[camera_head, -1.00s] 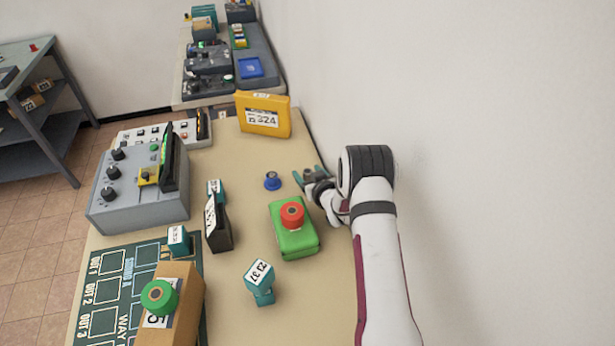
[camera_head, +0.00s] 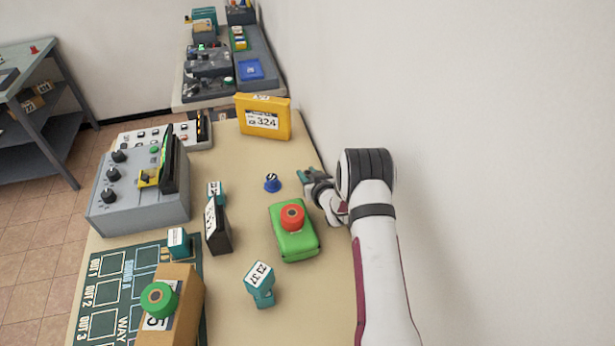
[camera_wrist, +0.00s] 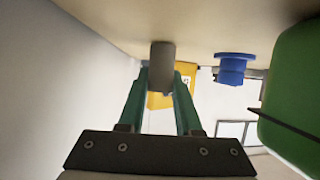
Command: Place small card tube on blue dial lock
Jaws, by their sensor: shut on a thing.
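The blue dial lock (camera_head: 272,183) stands on the tan table, left of my gripper (camera_head: 308,177). It also shows in the wrist view (camera_wrist: 232,68), right of my fingers and apart from them. That view has the table top along its upper edge. My gripper's green fingers (camera_wrist: 160,85) are shut on a short grey-brown cylinder (camera_wrist: 161,66), which looks like the small card tube. The cylinder seems close to the table surface; I cannot tell whether it touches. In the head view I cannot make out the tube at my gripper.
A green box with a red round top (camera_head: 294,235) stands just in front of the dial. A yellow box (camera_head: 262,117) stands behind. A white wall lies close on the right. A black card stand (camera_head: 217,228) and a grey console (camera_head: 140,190) are on the left.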

